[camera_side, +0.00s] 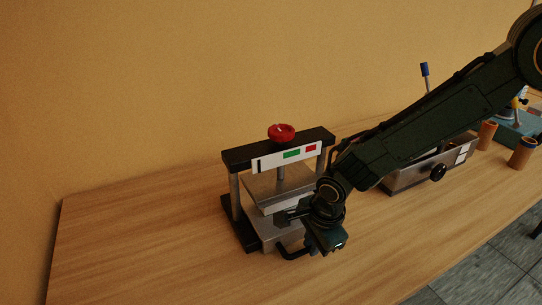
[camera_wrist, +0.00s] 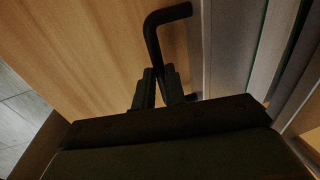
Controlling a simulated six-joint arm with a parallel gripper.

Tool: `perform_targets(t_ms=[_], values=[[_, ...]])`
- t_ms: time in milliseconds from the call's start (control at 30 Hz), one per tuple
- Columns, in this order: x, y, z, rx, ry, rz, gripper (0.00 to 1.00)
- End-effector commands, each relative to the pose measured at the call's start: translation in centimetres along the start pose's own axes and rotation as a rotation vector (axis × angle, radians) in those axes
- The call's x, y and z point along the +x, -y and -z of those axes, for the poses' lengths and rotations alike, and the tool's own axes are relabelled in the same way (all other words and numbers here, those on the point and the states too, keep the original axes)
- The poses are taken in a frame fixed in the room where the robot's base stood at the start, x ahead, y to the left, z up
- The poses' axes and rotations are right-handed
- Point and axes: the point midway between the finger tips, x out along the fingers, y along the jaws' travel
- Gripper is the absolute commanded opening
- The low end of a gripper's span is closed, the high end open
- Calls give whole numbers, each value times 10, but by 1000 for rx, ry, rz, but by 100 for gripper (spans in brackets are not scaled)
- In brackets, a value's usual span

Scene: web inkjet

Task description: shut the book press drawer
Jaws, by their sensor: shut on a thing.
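The book press (camera_side: 236,159) stands on the wooden bench, with a black frame, a red knob on top and a grey plate inside. Its grey drawer (camera_side: 270,233) is low at the front, partly hidden by my arm; how far out it stands is hard to tell. The black bent drawer handle (camera_side: 292,254) sticks out in front and also shows in the wrist view (camera_wrist: 152,38). My gripper (camera_wrist: 160,80) is shut on the handle's bar, one finger on each side.
A grey metal machine (camera_side: 410,175) with a black knob stands to the right, behind my arm. Orange-brown cylinders (camera_side: 520,153) stand farther right. The bench (camera_side: 130,240) is clear left of the press, and its front edge drops to a tiled floor (camera_side: 500,270).

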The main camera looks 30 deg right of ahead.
Motion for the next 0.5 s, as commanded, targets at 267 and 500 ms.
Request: perform_targets(t_ms=[267,500], values=[[1,13,-1,-1,6,6,0],[1,15,-1,1,5,11,24]])
